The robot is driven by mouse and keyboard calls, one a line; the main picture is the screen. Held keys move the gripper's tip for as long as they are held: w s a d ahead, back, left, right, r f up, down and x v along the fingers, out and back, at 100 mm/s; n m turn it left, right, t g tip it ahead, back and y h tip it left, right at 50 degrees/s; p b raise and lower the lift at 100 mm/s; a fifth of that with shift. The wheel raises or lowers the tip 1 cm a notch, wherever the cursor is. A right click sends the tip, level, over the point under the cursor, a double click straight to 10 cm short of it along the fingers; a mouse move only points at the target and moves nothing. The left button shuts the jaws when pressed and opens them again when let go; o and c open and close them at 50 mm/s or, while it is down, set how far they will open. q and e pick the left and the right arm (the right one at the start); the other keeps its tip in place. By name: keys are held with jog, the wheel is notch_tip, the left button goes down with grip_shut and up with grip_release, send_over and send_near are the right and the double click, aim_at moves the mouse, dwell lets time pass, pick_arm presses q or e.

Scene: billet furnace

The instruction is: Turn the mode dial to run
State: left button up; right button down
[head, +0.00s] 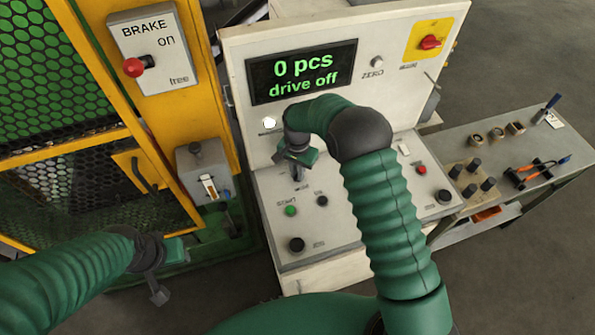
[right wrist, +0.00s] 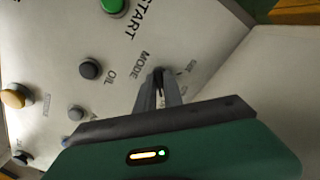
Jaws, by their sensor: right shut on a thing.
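The mode dial (right wrist: 158,74) is a small dark knob on the sloped light panel, beside the word MODE in the right wrist view. It is mostly hidden between the fingers of my right gripper (right wrist: 160,90), which is shut on it. In the head view my right gripper (head: 299,172) points down at the panel's upper left part and covers the dial. Which mode the dial points to cannot be made out. My left gripper (head: 170,268) is low at the left, away from the panel; its fingers are not clear.
The display (head: 302,72) reads "0 pcs" and "drive off". The green START button (head: 290,211) and a black OIL button (head: 322,201) sit near my right gripper. A brake box (head: 150,48) with a red knob is at upper left. A side table (head: 500,155) holds tools.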

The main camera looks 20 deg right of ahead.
jog(key=shift+w+r, duration=0.25)
jog(key=c, duration=1.5)
grip_release()
jog(key=shift+o, duration=0.2)
jog(key=shift+s+f, duration=0.1)
jog(key=shift+s, duration=0.05)
jog(key=shift+r, duration=0.35)
notch_tip(320, 180, up, 16)
jog(key=b, duration=0.3)
